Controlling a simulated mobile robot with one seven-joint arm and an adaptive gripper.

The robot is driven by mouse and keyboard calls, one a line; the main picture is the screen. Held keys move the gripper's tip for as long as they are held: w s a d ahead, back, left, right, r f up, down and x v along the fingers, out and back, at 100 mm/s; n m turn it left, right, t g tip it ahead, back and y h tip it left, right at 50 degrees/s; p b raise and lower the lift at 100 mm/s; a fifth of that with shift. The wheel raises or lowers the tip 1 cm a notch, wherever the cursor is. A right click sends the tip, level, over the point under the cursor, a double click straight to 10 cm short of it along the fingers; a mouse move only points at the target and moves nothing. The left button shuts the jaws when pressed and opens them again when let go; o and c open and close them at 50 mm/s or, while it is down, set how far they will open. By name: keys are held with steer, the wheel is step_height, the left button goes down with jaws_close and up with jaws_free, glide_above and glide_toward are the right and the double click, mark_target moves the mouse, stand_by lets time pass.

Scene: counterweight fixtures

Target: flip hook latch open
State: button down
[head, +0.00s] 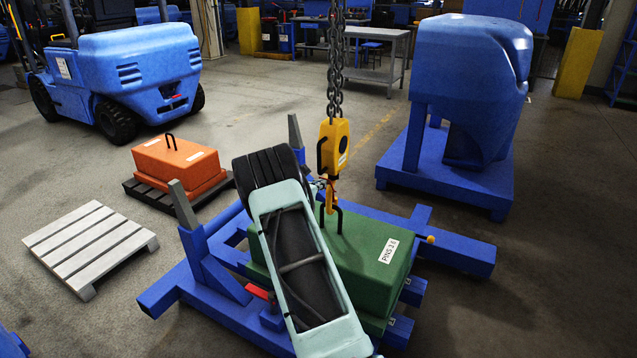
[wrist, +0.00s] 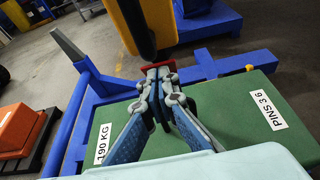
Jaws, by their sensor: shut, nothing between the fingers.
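A yellow hook block (head: 334,146) hangs on a chain over the green counterweight (head: 372,247). Its hook (head: 331,195) is down at the weight's dark lifting loop (head: 338,219). In the wrist view the block (wrist: 132,26) fills the top, with a small red piece (wrist: 146,77) under it that looks like the latch. My gripper (wrist: 158,82) is shut and empty, its fingertips right at the red piece; I cannot tell if they touch. In the head view my pale green arm covers part of the weight, and the gripper shows only in part beside the hook.
A blue frame (head: 455,252) with upright posts surrounds the green weight. An orange weight (head: 178,160) on a dark pallet, a grey pallet (head: 88,243) and a blue forklift (head: 130,72) stand left. A blue counterweight (head: 468,85) stands behind right. A chain (head: 336,60) runs up.

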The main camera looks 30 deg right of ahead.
steer(key=shift+w+d+r, duration=0.35)
steer(key=shift+d+r, duration=0.2)
stand_by(0.4)
